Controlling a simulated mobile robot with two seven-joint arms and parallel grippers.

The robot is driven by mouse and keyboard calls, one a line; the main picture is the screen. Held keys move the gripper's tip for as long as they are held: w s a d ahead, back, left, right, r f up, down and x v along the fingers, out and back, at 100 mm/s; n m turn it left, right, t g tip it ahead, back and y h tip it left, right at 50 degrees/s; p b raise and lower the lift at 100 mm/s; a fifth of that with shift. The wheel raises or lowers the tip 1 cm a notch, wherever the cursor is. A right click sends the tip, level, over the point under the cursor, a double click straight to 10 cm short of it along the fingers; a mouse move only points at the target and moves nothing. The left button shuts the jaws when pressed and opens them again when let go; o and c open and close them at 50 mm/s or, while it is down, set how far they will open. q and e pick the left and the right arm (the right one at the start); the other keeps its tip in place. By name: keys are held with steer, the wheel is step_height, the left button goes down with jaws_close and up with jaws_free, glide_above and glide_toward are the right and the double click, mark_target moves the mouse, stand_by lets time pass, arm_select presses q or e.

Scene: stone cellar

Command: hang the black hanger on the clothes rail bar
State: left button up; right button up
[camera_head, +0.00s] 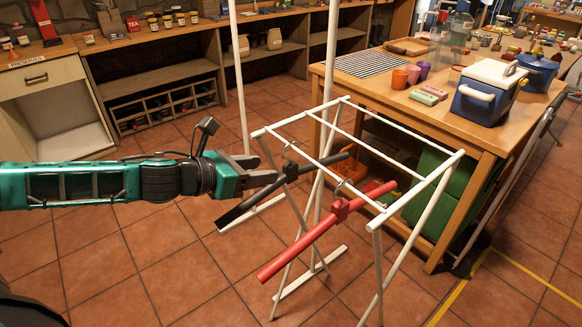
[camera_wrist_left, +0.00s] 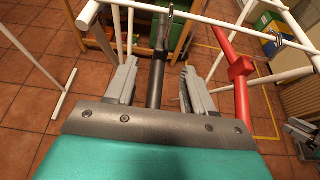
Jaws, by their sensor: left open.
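The black hanger (camera_head: 250,201) hangs from a thin white bar of a low white rack (camera_head: 438,190). Its hook is over that bar. My left gripper (camera_head: 276,174) is at the hanger's middle. In the left wrist view the hanger (camera_wrist_left: 155,82) lies between the open fingers (camera_wrist_left: 154,85), with a gap on each side. Two tall white posts on floor feet, one of them the right post (camera_head: 331,60), run up out of the head view. No bar across their tops shows.
A red hanger (camera_head: 310,238) hangs on the same low rack, close to the right of the black one. A wooden table (camera_head: 375,92) with a cool box (camera_head: 487,92) and cups stands behind. Tiled floor (camera_head: 140,260) is clear at the front left.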

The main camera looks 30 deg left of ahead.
mark_target(290, 160)
arm_select(q)
steer(key=shift+w+d+f, duration=0.15)
steer(key=shift+w+d, duration=0.3)
steer(key=shift+w, duration=0.4)
steer(key=shift+p+x, duration=0.55)
steer(key=shift+x, duration=3.25)
steer(key=shift+s+f, duration=0.1)
steer(key=shift+f, duration=0.05)
steer(key=shift+c, duration=0.2)
jaws_close()
steer(key=shift+s+r+p, duration=0.2)
steer(key=shift+r+p, duration=0.8)
steer(key=shift+p, duration=0.1)
steer(key=shift+s+a, duration=0.1)
steer(key=shift+s, duration=0.05)
